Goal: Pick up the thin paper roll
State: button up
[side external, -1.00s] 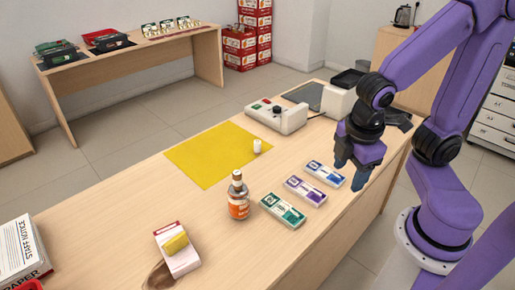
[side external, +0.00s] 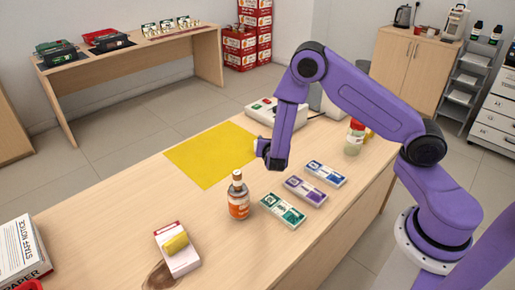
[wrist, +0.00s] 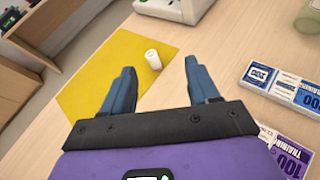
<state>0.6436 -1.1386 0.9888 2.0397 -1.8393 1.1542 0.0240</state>
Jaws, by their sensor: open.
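A small white paper roll (wrist: 152,59) stands upright at the right edge of the yellow mat (wrist: 105,75) in the wrist view. My gripper (wrist: 158,66) is open and empty, its two blue fingers spread. The roll appears between the fingertips in the picture, closer to the left one, and looks to be beyond them. In the side view my gripper (side external: 266,151) is low over the counter by the mat's right corner and hides most of the roll.
An orange-labelled bottle (side external: 238,200) stands left of several banknote bundles (side external: 305,191). A jar (side external: 354,140) stands at the right and a white machine (side external: 268,107) behind. A white box with a yellow item (side external: 176,243) lies at the front left. The mat is otherwise clear.

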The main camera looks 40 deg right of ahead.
jog(key=w+f+n, duration=0.1)
jog(key=f, duration=0.1)
jog(key=f+n+t+y, duration=0.1)
jog(key=f, duration=0.1)
jog(key=w+d+f+n+y, duration=0.1)
jog(key=f, duration=0.2)
jog(key=shift+w+n, duration=0.3)
jog(key=x, duration=1.1)
jog(key=shift+w+d, duration=0.15)
jog(key=shift+w, duration=0.2)
jog(key=shift+x, duration=2.55)
jog(key=shift+w+r, duration=0.1)
jog(key=shift+w, duration=0.1)
jog(key=c, duration=1)
